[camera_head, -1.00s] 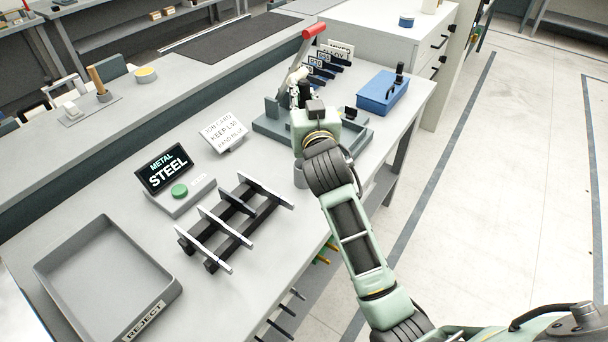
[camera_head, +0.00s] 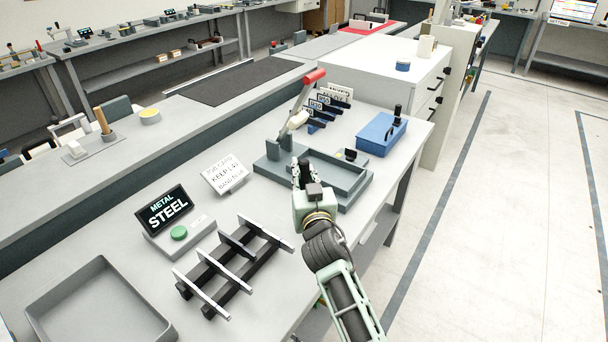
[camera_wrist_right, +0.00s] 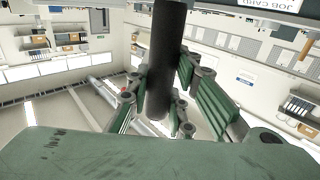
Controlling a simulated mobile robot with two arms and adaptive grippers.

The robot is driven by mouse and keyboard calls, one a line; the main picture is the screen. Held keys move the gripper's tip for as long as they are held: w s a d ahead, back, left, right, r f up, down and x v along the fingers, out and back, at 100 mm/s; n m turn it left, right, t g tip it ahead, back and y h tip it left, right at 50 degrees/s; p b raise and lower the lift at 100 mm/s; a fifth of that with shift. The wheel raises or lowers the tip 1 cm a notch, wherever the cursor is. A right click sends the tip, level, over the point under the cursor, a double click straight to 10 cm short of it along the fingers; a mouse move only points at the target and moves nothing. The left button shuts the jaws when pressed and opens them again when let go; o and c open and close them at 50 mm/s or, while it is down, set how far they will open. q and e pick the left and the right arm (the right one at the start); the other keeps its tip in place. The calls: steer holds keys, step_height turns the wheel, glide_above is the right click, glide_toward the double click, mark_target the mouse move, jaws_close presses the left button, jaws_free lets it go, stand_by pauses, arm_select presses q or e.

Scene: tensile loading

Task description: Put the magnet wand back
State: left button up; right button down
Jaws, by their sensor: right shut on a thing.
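The magnet wand (camera_wrist_right: 163,60) shows as a dark, round rod between the fingers of my right gripper (camera_wrist_right: 155,105) in the right wrist view. The fingers are shut on it, and its rounded end points down in that picture. The wand is small and mostly hidden by the gripper there. I cannot tell whether it touches the tray. My left gripper is not in view.
A lever with a red handle (camera_head: 314,76) stands behind the tray. A blue box (camera_head: 378,136) with a black upright piece sits at right. A metal display (camera_head: 167,208) reading STEEL, a rack of bars (camera_head: 232,262) and a grey bin (camera_head: 100,300) are at left.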

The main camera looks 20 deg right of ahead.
steer(key=shift+f, duration=0.2)
steer(key=c, duration=1.6)
jaws_free()
steer(key=shift+o, duration=0.2)
steer(key=shift+r, duration=0.1)
steer(key=shift+r, duration=0.2)
steer(key=s+a+b, duration=0.1)
steer(key=s+b, duration=0.1)
steer(key=s, duration=1)
steer(key=shift+a, duration=0.3)
steer(key=shift+f, duration=0.1)
